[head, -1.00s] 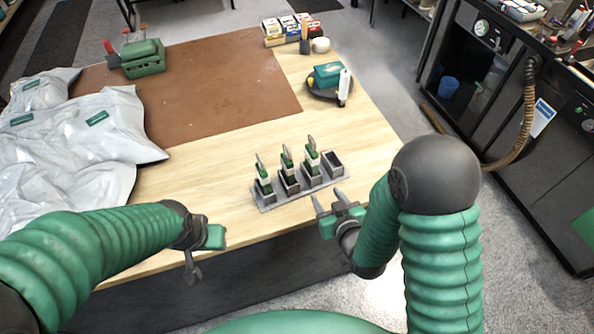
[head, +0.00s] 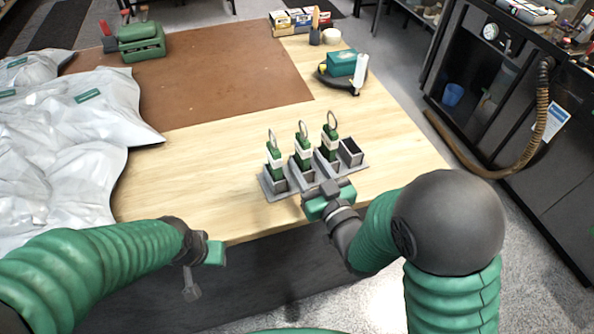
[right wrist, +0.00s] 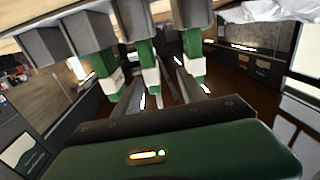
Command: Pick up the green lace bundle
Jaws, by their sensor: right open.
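Three green lace bundles with white bands and metal rings on top stand upright in a grey slotted holder (head: 275,192): the left bundle (head: 273,153), the middle bundle (head: 302,148) and the right bundle (head: 329,142). The fourth slot, at the right end, looks empty. My right gripper (head: 318,190) is open at the holder's near edge, low in front of the bundles. In the right wrist view the bundles appear upside down beyond the right gripper (right wrist: 168,82); I cannot tell if it touches one. My left gripper (head: 197,268) is off the table's front edge; its jaws are unclear.
White bags (head: 60,150) lie on the left of the wooden table (head: 205,180). A brown mat (head: 215,80), a green box (head: 142,42) and a dark tray with a green block (head: 341,63) lie farther back. The table between the bags and holder is clear.

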